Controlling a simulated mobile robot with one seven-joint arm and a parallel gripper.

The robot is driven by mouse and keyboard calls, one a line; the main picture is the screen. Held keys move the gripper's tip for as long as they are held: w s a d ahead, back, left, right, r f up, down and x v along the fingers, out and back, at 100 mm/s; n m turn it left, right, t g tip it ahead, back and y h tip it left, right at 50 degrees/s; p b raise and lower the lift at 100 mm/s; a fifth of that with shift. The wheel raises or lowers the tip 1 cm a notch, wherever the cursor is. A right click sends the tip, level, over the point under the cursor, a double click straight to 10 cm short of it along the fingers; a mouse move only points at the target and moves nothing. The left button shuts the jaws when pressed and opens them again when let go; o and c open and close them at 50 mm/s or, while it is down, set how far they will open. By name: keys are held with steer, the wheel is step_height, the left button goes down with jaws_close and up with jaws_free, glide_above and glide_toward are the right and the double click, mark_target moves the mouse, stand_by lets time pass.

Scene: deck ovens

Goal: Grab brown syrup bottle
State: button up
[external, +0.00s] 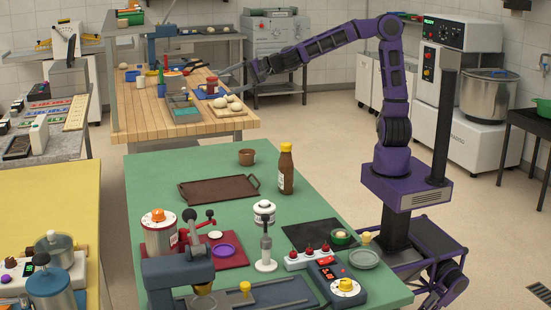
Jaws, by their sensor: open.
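The brown syrup bottle (286,172) stands upright on the green table (330,205), near its right edge. It has a yellow cap and a pale label low on its side. My gripper (232,75) is open and empty, stretched out to the left over the wooden table behind. It is well above and behind the bottle, far from touching it. The finger details are small in this view.
A brown tray (218,190) lies left of the bottle, and a small brown pot (247,157) stands behind it. A white-topped stand (265,235) and a black mat (318,235) are in front. The wooden table (150,115) holds dough balls and tools.

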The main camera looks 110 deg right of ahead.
step_height(320, 180, down, 2)
steer(key=s+m, duration=0.1)
steer(key=m, duration=0.1)
steer(key=m+g+y, duration=0.2)
steer(key=y, duration=1.4)
glide_toward(284, 149)
steer(key=x, duration=0.2)
steer(key=b+x, duration=0.1)
steer(key=x, duration=0.3)
steer(key=shift+w+d+f, duration=0.15)
steer(key=shift+d+f, duration=0.15)
steer(key=shift+f, duration=0.1)
steer(key=x, duration=0.1)
steer(key=b+x, duration=0.1)
steer(key=x, duration=0.3)
steer(key=shift+a+r, duration=0.25)
steer(key=shift+a, duration=0.05)
jaws_close()
